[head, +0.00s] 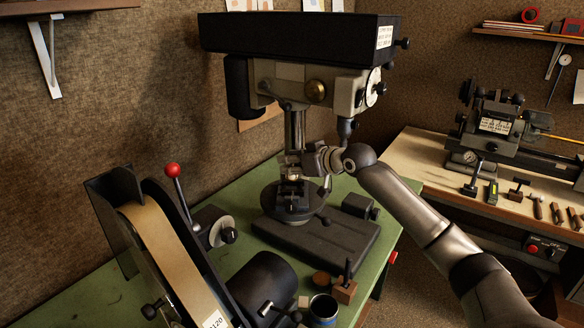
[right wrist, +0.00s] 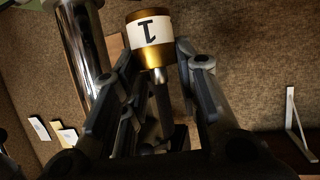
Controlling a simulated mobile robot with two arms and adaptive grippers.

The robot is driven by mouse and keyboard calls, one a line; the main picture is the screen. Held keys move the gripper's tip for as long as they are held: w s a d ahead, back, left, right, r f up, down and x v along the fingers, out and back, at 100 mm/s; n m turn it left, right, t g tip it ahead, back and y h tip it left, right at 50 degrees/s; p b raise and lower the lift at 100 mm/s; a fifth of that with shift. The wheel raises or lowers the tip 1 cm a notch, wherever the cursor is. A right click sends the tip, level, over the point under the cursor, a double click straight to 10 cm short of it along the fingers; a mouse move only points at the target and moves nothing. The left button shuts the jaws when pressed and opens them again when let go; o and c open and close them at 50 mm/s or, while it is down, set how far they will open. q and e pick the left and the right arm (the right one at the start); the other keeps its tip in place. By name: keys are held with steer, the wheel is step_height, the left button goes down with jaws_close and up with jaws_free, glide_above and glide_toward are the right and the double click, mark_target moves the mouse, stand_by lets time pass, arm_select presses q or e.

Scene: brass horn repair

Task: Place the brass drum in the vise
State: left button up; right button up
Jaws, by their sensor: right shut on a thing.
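The brass drum (right wrist: 151,42) shows in the right wrist view as a short brass cylinder with a white band marked 1. My right gripper (right wrist: 158,52) is shut on it, with a finger at each side. In the head view the right gripper (head: 295,170) is at the drill press, right above the dark vise (head: 292,200) on the round press table. A small brass patch shows there, mostly hidden by the gripper. I cannot tell whether the drum touches the vise jaws. My left gripper is not in view.
The drill press head (head: 300,80) overhangs the gripper, and its chrome column (head: 295,128) stands close behind; the column also shows in the wrist view (right wrist: 85,50). A belt sander (head: 165,245) fills the front left. A dark cup (head: 323,308) and wooden block (head: 344,290) sit in front.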

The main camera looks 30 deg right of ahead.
steer(key=shift+w+d+f, duration=0.3)
steer(key=shift+f, duration=0.1)
step_height(320, 180, down, 3)
steer(key=shift+w+r+p, duration=0.15)
steer(key=shift+p, duration=1.1)
steer(key=shift+f, duration=0.5)
steer(key=o, duration=1.1)
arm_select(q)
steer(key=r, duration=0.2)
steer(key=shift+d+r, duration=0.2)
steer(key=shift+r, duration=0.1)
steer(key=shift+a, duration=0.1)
